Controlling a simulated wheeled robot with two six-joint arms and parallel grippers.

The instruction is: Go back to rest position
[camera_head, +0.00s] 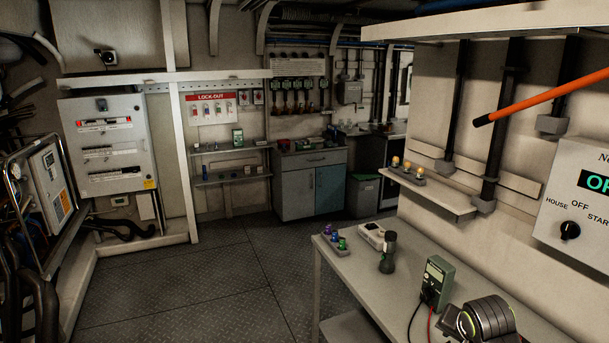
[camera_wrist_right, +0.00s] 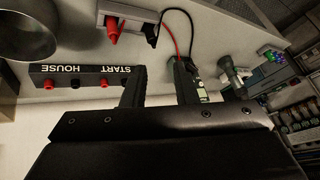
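My right gripper (camera_wrist_right: 160,70) shows in the right wrist view as two black fingers standing apart. Nothing sits in the gap between them. Below and beyond the fingers is the pale bench top. In the head view a dark ringed cylinder (camera_head: 485,318), which looks like part of my right arm, is over the bench (camera_head: 410,296) at the bottom right; the fingers cannot be made out there. My left gripper is in neither view.
A green meter (camera_head: 437,280) with leads and a dark flashlight (camera_head: 388,253) stand on the bench. In the wrist view a START HOUSE block (camera_wrist_right: 88,76) and a red-terminal box (camera_wrist_right: 128,20) lie close to the fingers. The floor (camera_head: 220,290) left of the bench is clear.

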